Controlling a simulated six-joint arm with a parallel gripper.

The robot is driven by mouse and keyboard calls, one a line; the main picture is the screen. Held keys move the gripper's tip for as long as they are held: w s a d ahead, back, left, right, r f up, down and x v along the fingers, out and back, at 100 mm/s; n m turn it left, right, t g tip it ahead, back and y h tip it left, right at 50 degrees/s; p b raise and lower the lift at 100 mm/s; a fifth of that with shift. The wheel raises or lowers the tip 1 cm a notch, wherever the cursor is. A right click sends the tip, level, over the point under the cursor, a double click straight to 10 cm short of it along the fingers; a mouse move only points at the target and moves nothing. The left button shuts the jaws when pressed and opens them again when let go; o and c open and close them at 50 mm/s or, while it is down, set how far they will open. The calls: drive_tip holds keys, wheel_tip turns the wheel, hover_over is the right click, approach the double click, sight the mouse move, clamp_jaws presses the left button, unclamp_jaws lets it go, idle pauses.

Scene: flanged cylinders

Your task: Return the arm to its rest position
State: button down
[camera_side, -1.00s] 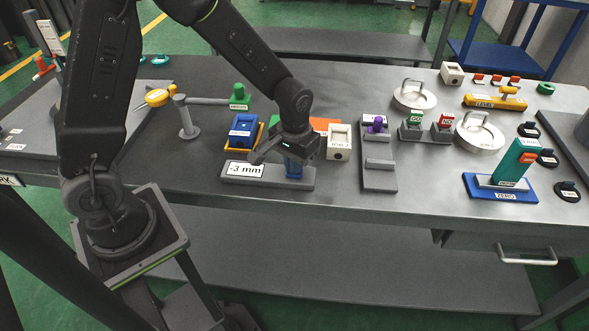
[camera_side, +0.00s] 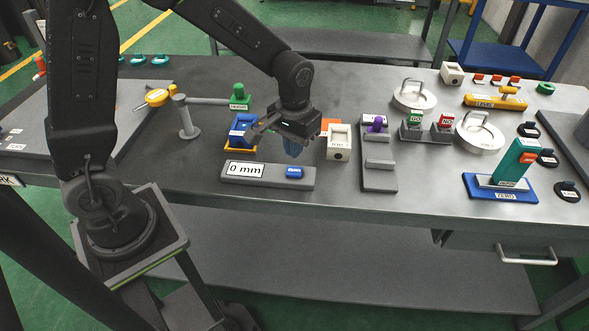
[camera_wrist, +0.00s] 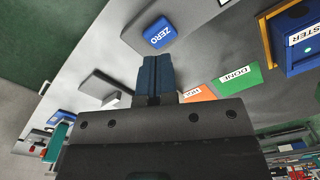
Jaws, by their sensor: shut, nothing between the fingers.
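My gripper (camera_side: 292,148) hangs above the grey gauge base (camera_side: 272,181), apart from it. Its blue fingers are shut together with nothing between them, as the wrist view (camera_wrist: 155,72) also shows. On the base are a display (camera_side: 244,169) reading "0 mm" and a blue button (camera_side: 295,172). The wrist view shows this button, marked ZERO (camera_wrist: 161,32), just beyond the fingertips. The arm is bent out over the bench.
A blue block in a yellow holder (camera_side: 229,149) stands left of my gripper. A white box (camera_side: 339,143) stands close on the right, with a grey stand (camera_side: 378,180) beyond it. A grey post with a side arm (camera_side: 187,118) stands further left. The front bench strip is clear.

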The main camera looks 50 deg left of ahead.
idle(0.4)
drive_tip(key=s+a+r+m+t, duration=0.1)
drive_tip(key=s+r+m+t, duration=0.2)
drive_tip(key=s+r, duration=1.2)
drive_tip(key=s+t, duration=0.1)
drive_tip(key=t, duration=0.1)
drive_tip(key=shift+r+t, duration=0.25)
drive_tip(key=shift+t, duration=0.05)
drive_tip(key=shift+a, duration=0.1)
idle(1.9)
